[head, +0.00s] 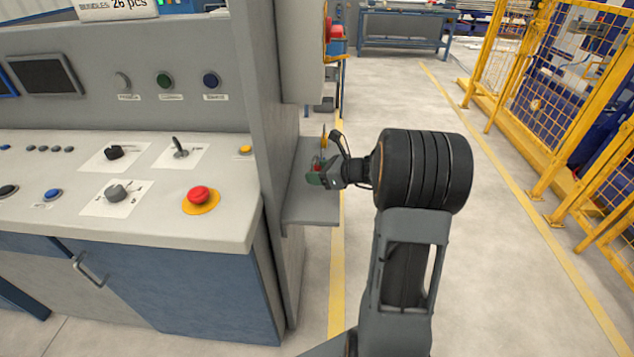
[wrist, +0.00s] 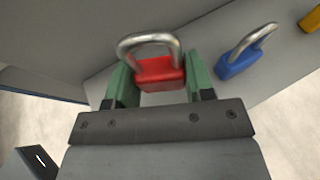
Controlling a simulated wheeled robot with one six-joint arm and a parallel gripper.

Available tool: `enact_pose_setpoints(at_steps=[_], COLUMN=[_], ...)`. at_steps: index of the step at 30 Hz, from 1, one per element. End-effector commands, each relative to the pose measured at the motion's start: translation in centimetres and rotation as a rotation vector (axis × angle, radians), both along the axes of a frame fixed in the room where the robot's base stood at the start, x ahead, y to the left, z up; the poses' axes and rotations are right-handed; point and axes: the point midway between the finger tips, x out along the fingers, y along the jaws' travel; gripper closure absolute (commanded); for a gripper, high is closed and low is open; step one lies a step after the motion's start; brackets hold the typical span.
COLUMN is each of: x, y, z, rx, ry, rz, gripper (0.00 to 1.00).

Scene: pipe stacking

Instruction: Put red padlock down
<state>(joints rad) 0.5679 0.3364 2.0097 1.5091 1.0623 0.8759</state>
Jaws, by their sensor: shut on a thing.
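The red padlock (wrist: 160,73) has a red body and a silver shackle. In the wrist view it sits between the two green fingers of my gripper (wrist: 155,85), which is shut on its body. The padlock is over a grey shelf (wrist: 213,48); I cannot tell whether it touches the shelf. In the head view my gripper (head: 318,177) is at the small shelf (head: 310,213) on the side of the control cabinet. The padlock is small and mostly hidden there.
A blue padlock (wrist: 238,65) lies on the shelf to the right of my gripper. A yellow object (wrist: 311,20) is farther right, cut by the frame edge. The control cabinet (head: 262,215) stands left of the arm. Yellow fencing (head: 545,110) stands right, with open floor between.

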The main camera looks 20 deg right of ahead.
Motion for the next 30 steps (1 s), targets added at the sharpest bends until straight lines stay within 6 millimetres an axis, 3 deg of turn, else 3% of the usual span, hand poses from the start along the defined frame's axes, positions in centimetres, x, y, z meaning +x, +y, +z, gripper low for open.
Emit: enact_pose_setpoints(at_steps=[7,21,22,30], x=[0.4,0.4,0.4,0.4], y=[0.0,0.0,0.0,0.0], z=[-3.3,-4.1,-4.1,-4.0], rx=[0.002,0.001,0.002,0.001], ry=[0.003,0.001,0.001,0.001], rz=[0.001,0.001,0.0,0.001], gripper=[0.77,0.77,0.51,0.26])
